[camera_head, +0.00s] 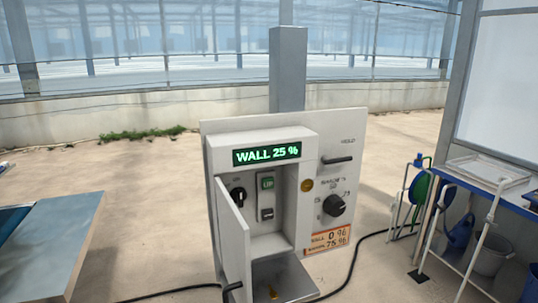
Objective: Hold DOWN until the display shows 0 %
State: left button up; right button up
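A white control box (225,140) stands on a grey post. Its green-lit display (267,154) reads "WALL 25 %". Below it is an open recess with its door (232,240) swung outward to the left. Inside is a rocker plate with a green UP button (267,183) and a darker lower button (267,213), whose lettering I cannot read. A black knob (238,196) sits left of the plate. An orange label (329,239) at the lower right reads "WALL 0 %" above a line with 75 %. Neither gripper is in view.
Right of the recess are a black dial (334,205), a HOLD lever (338,160) and a brass-coloured round part (307,185). A black cable (352,262) crosses the floor. Tables stand left (78,225) and right (500,176).

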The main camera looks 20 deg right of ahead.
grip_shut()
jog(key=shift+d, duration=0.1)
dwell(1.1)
